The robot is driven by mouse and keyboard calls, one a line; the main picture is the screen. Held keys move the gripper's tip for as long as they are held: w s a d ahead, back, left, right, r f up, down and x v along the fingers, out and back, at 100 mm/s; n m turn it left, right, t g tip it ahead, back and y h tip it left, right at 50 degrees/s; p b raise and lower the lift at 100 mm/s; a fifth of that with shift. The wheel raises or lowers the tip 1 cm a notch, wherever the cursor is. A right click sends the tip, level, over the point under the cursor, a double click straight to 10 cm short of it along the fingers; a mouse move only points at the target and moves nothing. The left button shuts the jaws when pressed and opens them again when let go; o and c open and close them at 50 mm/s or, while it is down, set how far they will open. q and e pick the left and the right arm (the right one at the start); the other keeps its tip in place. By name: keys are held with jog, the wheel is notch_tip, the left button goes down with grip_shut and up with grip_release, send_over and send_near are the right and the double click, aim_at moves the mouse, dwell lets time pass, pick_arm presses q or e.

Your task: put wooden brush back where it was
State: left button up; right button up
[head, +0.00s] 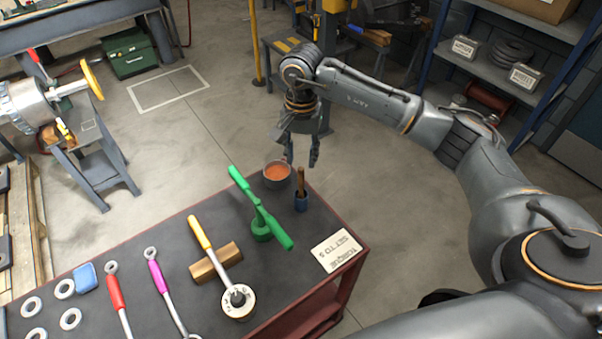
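My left gripper is not in view.
A long green tool (262,211) rests on a green stand beside the bowl. A yellow-handled ratchet (215,255) lies across a wooden block (203,267). A lettered card (336,250), coloured wrenches and several washers lie on the cart. Open floor lies beyond the cart.

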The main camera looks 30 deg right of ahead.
jog(key=shift+r+b, duration=0.5)
jog(key=shift+r, duration=1.8)
jog(key=shift+f, duration=0.1)
